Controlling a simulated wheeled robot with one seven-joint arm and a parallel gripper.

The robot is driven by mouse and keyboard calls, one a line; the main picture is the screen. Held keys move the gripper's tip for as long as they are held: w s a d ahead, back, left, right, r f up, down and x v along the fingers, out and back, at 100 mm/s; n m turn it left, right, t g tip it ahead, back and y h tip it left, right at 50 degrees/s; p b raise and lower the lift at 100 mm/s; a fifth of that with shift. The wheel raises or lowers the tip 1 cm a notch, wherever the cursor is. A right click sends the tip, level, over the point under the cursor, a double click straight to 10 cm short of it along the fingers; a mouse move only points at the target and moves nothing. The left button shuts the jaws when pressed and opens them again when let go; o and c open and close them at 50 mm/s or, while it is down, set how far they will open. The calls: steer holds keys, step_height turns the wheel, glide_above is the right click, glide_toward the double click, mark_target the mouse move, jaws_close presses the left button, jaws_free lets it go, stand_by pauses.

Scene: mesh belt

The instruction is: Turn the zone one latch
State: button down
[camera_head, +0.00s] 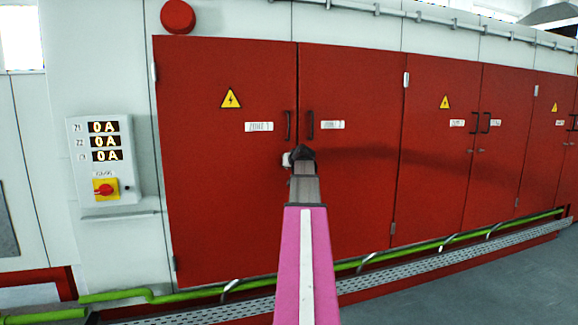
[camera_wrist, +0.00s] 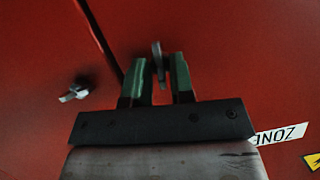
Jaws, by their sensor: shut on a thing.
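The zone one latch (camera_wrist: 157,52) is a small thin grey piece on the red cabinet door. In the wrist view it stands between the green fingers of my gripper (camera_wrist: 161,66), which are shut on it. In the head view my gripper (camera_head: 301,155) is at the red double-door cabinet, just below the door handles and near the seam. It hides most of the latch area there. The zone one label (camera_head: 259,127) is on the left door, beside its handle (camera_head: 288,125), and part of the label shows in the wrist view (camera_wrist: 280,134).
A second, silvery latch (camera_wrist: 75,92) is across the seam in the wrist view. A control box (camera_head: 104,158) with several readouts hangs at the left. Green pipe (camera_head: 200,291) and a perforated tray run along the cabinets' foot. Grey floor is clear at the lower right.

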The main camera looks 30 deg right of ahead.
steer(key=shift+a+f+n+h, duration=0.1)
steer(key=shift+n+h, duration=0.2)
steer(key=shift+n, duration=0.3)
stand_by(0.3)
steer(key=c, duration=1.3)
jaws_free()
steer(key=shift+o, duration=0.2)
steer(key=v, duration=1)
steer(key=shift+s+r, duration=0.3)
steer(key=shift+a+f, duration=0.1)
steer(key=shift+a, duration=0.1)
